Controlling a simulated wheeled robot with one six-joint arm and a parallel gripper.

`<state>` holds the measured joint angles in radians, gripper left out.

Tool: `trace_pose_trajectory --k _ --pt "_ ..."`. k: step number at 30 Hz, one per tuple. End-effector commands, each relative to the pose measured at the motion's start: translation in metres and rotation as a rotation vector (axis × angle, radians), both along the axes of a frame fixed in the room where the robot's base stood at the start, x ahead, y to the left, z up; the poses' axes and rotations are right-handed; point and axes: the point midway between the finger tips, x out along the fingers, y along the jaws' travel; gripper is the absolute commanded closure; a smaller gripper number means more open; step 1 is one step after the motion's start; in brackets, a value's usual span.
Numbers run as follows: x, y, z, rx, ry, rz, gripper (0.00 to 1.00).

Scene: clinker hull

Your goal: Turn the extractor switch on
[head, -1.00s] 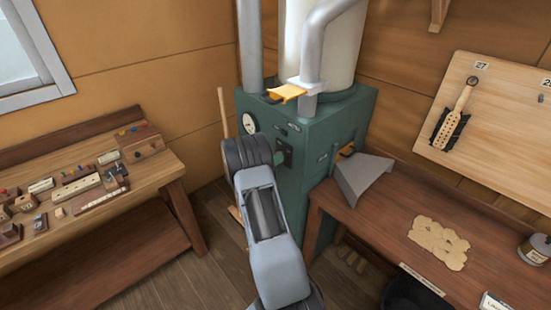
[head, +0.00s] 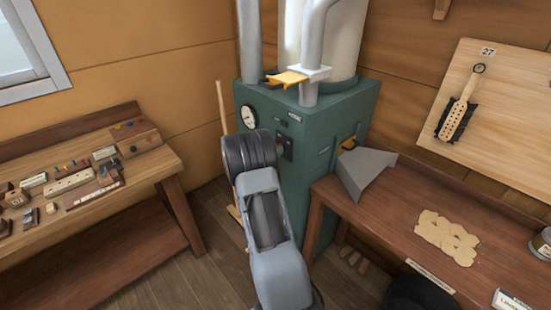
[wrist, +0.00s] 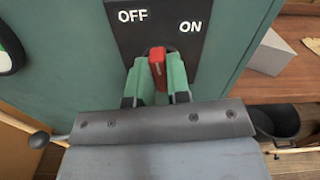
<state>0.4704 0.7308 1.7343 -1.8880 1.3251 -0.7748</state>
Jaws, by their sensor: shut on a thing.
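The extractor is a green cabinet (head: 340,125) with grey pipes on top. Its dark switch plate (wrist: 170,25) carries the white words OFF on the left and ON on the right. A red switch lever (wrist: 157,56) stands out below and between the two words. My gripper (wrist: 160,72) has green-padded fingers on both sides of the lever and is shut on it. In the head view the switch plate (head: 286,144) shows just right of my arm, which hides the fingers. I cannot tell the exact lever setting.
A gauge (head: 248,117) sits left of the plate. A yellow flap (head: 287,79) is on the pipe above. A grey hood (head: 366,173) stands on the right bench (head: 400,230). A left bench (head: 110,205) holds small tools. A dark bucket (wrist: 276,122) is below right.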

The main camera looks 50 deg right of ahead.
Motion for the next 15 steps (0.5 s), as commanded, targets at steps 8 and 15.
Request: trace_pose_trajectory --k 8,15 --pt "-0.0023 0.0002 -0.0093 -0.021 -0.265 -0.001 1.0" --pt "-0.0038 0.0003 -0.0084 -0.035 -0.472 -0.001 1.0"
